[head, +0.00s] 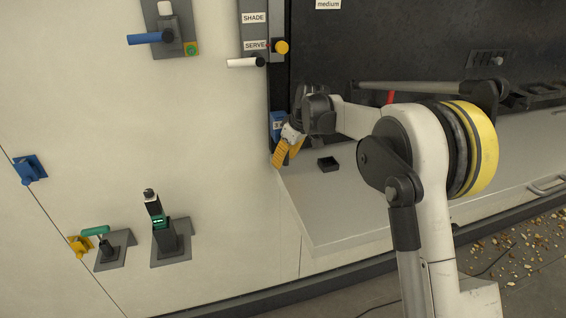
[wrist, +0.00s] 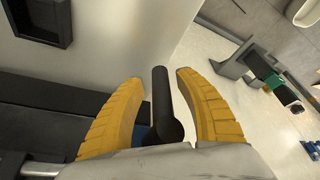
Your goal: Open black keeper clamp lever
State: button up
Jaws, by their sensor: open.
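A black lever with a round end (wrist: 162,105) stands between the two yellow fingers of my gripper in the wrist view. The fingers are spread to either side of it with gaps, so my gripper (wrist: 158,78) is open around the lever and not gripping it. A bit of blue shows beside the lever's base. In the head view, my gripper (head: 283,155) is at the panel's edge, just below a blue part (head: 278,124). The black lever is hidden there behind the gripper.
A pale shelf (head: 350,215) with a small black tray (head: 328,164) lies right of the gripper. The cream wall at left carries a green-handled lever (head: 95,231), a black upright lever (head: 153,205), and blue (head: 150,39) and white (head: 245,63) handles above. Debris covers the floor at right.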

jog(key=v, duration=1)
jog(key=shift+d, duration=0.1)
jog(key=s+d+f+m+t+h+b, duration=0.1)
jog(key=s+d+f+m+b, duration=0.25)
jog(key=s, duration=0.75)
jog(key=s+d+m+t+h+b, duration=0.1)
jog(key=s+d+m+b, duration=0.1)
jog(key=s+d+b, duration=0.6)
jog(key=s+d+f+m+t+b, duration=0.1)
jog(key=s+f+m, duration=0.1)
jog(key=s+f, duration=0.5)
jog(key=s+d+f+m+t+h+b, duration=0.1)
jog(key=s+d+f+m+b, duration=0.1)
jog(key=s+f, duration=0.5)
jog(key=s, duration=0.5)
jog(key=shift+s+f, duration=0.15)
jog(key=shift+f, duration=0.1)
jog(key=shift+m, duration=0.25)
